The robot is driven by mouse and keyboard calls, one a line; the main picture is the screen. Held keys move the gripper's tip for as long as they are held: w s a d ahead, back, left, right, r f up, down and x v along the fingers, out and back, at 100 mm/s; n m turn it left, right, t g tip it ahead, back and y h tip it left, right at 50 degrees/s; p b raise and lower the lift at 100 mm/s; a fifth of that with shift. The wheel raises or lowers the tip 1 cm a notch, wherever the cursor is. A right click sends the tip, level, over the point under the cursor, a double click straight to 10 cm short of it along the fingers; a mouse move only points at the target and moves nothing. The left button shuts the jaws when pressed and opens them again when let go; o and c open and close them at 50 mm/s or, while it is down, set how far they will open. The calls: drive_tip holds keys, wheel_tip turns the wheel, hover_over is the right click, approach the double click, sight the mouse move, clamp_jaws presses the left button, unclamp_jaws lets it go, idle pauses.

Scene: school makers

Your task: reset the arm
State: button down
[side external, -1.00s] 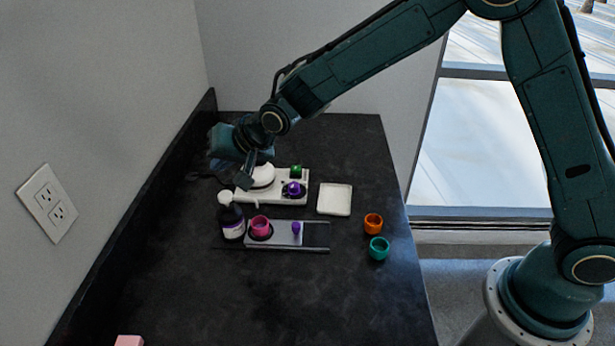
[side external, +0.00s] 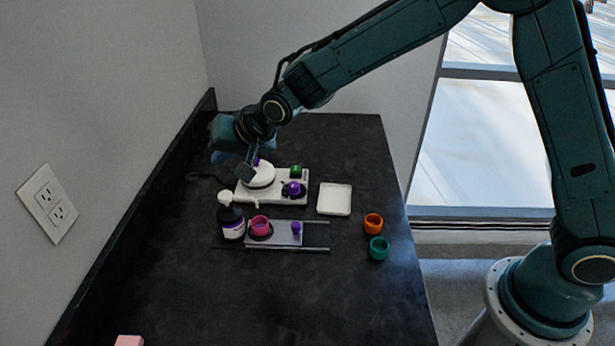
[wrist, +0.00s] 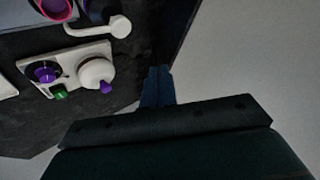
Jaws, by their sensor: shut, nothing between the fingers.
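My gripper (side external: 247,171) hangs at the far left of the black bench (side external: 190,285), above and just behind the white round-topped part of a white device (side external: 272,194). In the wrist view its fingers (wrist: 157,88) are together with nothing between them. The white device (wrist: 80,72) shows at the left of the wrist view, apart from the fingers. It carries a white dome with a purple knob, a green block (side external: 296,171) and a purple piece (side external: 293,190).
A pump bottle (side external: 231,220) stands in front of the device, beside a sliding plate on rails (side external: 288,234) with a magenta cup (side external: 260,225). A white tray (side external: 334,199), orange cup (side external: 373,223) and teal cup (side external: 379,248) are to the right. The wall is close on the left.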

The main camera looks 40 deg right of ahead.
drive_tip(key=s+d+r+n+g+h, duration=0.1)
drive_tip(key=s+d+r+n+h, duration=0.1)
drive_tip(key=s+d+r, duration=1.15)
drive_tip(key=s+d+n, duration=0.1)
drive_tip(key=s+d, duration=0.2)
drive_tip(key=s, duration=0.5)
drive_tip(key=s+d+f+n+g, duration=0.1)
drive_tip(key=s+d, duration=0.2)
drive_tip(key=s, duration=0.5)
drive_tip(key=s+d+g+h, duration=0.1)
drive_tip(key=s+d, duration=0.3)
drive_tip(key=s, duration=0.4)
drive_tip(key=shift+f+n, duration=0.4)
